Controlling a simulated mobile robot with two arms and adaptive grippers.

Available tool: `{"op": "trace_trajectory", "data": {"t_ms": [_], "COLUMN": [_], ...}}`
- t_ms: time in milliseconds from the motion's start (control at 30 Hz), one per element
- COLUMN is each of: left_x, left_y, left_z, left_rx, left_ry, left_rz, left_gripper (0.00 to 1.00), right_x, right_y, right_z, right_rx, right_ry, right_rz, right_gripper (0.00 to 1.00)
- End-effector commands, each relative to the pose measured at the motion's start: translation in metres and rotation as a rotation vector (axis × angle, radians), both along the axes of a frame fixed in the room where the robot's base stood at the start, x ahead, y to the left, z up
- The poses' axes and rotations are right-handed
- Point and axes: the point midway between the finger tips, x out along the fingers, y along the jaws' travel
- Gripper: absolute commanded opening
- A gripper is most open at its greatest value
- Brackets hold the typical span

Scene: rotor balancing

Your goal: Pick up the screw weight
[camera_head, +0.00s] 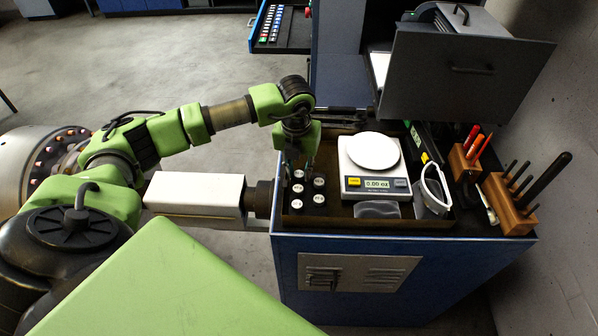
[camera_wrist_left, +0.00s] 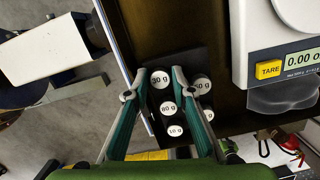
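Several small dark screw weights with white, gram-marked tops (camera_head: 319,198) stand in two columns at the left end of the tray on the blue cabinet. My left gripper (camera_head: 301,166) points down over the far end of this group. In the left wrist view its teal fingers (camera_wrist_left: 159,74) are open. A weight marked 30 g (camera_wrist_left: 160,79) shows between the fingertips, with a gap visible; I cannot tell how far the tips are above it. Other weights (camera_wrist_left: 175,130) show nearer the palm, and one (camera_wrist_left: 201,84) lies just right of the right fingertip. My right gripper is not in view.
A white scale (camera_head: 371,165) reading 0.00 oz stands right of the weights. Safety glasses (camera_head: 433,188) and wooden tool holders (camera_head: 511,204) are farther right. The tray rim (camera_head: 370,222) runs along the front.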

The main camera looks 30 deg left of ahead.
Motion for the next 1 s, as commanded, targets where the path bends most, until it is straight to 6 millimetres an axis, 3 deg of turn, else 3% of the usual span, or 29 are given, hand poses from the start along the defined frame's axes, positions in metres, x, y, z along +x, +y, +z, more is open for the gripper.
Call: {"op": "trace_trajectory", "data": {"t_ms": [133,200,233,733,967,1000], "left_x": [0.0,0.0,0.0,0.001,0.002,-0.005], "left_y": [0.0,0.0,0.0,0.0,0.0,0.001], "left_z": [0.0,0.0,0.0,0.005,0.028,0.036], "left_rx": [0.0,0.0,0.0,0.0,0.0,0.001], "left_ry": [0.0,0.0,0.0,-0.004,-0.007,-0.006], "left_rz": [0.0,0.0,0.0,0.001,0.001,0.0], "left_gripper": [0.23,0.05,0.04,0.04,0.04,0.04], "right_x": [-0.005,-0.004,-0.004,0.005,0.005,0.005], "right_y": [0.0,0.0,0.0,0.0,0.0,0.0], "right_z": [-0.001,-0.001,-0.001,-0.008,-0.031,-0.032], "right_rx": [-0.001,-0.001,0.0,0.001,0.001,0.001], "right_ry": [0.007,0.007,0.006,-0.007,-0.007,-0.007], "right_rz": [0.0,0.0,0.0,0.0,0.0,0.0], "right_gripper": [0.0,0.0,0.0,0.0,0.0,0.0]}}
